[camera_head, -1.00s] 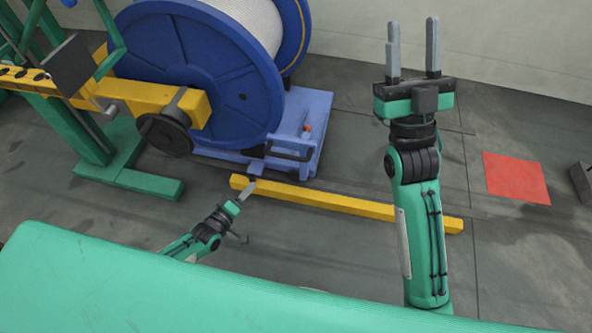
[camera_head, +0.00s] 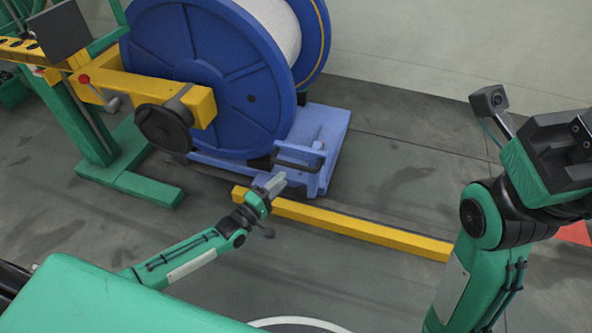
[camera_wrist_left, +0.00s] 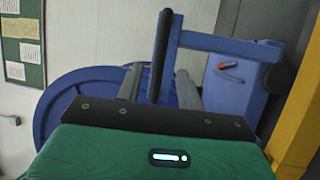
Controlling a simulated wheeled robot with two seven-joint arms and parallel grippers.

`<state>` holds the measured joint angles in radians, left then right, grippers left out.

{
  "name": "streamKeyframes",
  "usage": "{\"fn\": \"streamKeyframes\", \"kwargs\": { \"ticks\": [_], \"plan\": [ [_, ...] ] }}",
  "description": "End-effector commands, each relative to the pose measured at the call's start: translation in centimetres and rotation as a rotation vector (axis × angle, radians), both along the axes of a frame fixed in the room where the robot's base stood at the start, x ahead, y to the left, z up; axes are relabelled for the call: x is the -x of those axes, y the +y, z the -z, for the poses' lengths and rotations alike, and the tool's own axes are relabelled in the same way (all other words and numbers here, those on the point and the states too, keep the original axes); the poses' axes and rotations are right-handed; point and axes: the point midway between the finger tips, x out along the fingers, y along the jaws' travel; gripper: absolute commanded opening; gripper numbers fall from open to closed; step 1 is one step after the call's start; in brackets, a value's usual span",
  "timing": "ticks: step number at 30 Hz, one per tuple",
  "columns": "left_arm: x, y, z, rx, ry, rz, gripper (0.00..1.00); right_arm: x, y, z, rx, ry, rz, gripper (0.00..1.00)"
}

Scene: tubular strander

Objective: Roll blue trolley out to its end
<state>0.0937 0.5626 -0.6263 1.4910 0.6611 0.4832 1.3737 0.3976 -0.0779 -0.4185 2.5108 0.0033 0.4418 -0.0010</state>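The blue trolley (camera_head: 329,135) stands on the floor under a large blue reel (camera_head: 205,75) and has a dark handle bar (camera_head: 297,158) at its near side. My left gripper (camera_head: 276,184) is just in front of this handle. In the left wrist view the fingers of my left gripper (camera_wrist_left: 160,88) are apart, and the upright black handle bar (camera_wrist_left: 162,50) shows between them with gaps on both sides. I cannot tell how deep the bar sits. My right gripper (camera_head: 565,150) is at the right edge, its fingertips out of view.
A yellow floor rail (camera_head: 350,227) lies in front of the trolley. A yellow machine arm (camera_head: 130,88) with a black disc (camera_head: 163,129) reaches beside the reel, on a green frame (camera_head: 125,165). The floor right of the trolley is clear.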

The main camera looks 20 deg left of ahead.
Motion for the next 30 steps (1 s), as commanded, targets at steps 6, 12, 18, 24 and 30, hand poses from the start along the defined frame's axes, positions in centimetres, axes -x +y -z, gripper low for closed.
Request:
{"fn": "streamKeyframes", "kwargs": {
  "ticks": [6,12,18,24,30],
  "plan": [
    [-4.1,-1.9,-0.4,0.002,-0.002,-0.001,0.38,0.5,-0.4,-0.1,-0.025,-0.025,-0.012,0.43],
    [-6.2,-2.9,-1.0,0.001,0.000,-0.001,0.38,0.9,-0.6,-0.5,-0.037,-0.038,-0.020,0.43],
    [-6.9,-3.2,-1.2,-0.001,0.002,-0.001,0.38,1.0,-0.7,-0.7,-0.039,-0.039,-0.021,0.43],
    [-6.8,-3.2,-1.2,-0.001,0.002,-0.001,0.38,1.0,-0.7,-0.8,-0.039,-0.038,-0.021,0.43],
    [-6.8,-3.2,-1.2,-0.001,0.002,-0.001,0.00,1.0,-0.7,-0.8,-0.039,-0.038,-0.021,0.43]
  ]
}}
